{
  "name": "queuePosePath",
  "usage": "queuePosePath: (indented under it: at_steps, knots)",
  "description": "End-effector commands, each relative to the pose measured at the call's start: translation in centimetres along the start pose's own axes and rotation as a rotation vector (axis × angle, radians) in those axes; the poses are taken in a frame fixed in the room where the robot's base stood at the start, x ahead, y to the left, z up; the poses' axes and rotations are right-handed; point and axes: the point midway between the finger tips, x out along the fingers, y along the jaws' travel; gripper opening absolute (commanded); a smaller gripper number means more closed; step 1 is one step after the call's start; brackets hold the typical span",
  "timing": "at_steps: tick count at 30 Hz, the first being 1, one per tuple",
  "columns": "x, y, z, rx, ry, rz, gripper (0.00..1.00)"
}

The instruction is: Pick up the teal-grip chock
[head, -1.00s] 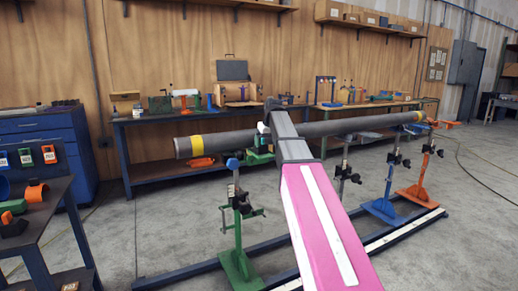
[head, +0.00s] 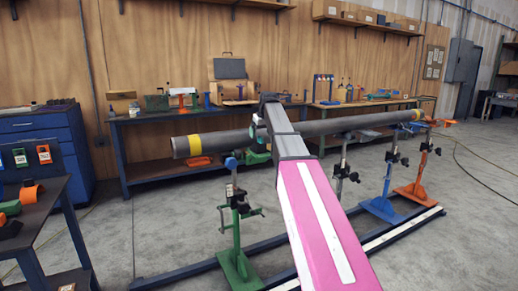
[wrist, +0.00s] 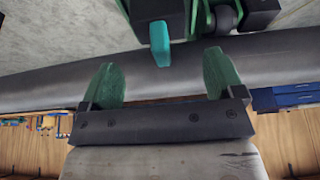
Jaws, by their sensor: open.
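The teal grip (wrist: 160,44) of the chock shows at top centre in the wrist view, below a dark block (wrist: 150,9). It lies in front of the grey pipe. My gripper (wrist: 163,80) is open, with its two green fingers wide apart on either side of the grip's line. The grip sits beyond the fingertips and nothing is between the fingers. In the head view my arm hides most of the gripper near the pipe (head: 330,127), and I cannot make out the chock there.
A green stand (head: 236,205), a blue stand (head: 383,205) and an orange stand (head: 418,180) stand along the pipe. Green stand parts with a dark roller (wrist: 225,18) lie close beside the grip. A workbench (head: 150,120) is behind, and a cart (head: 50,205) is at left.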

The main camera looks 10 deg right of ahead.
Motion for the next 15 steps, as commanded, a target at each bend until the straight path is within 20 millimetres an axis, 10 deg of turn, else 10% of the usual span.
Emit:
queuePosePath:
  at_steps: [15]
  knots:
    - [4.6, -0.3, 0.1, 0.000, 0.000, 0.000, 0.87]
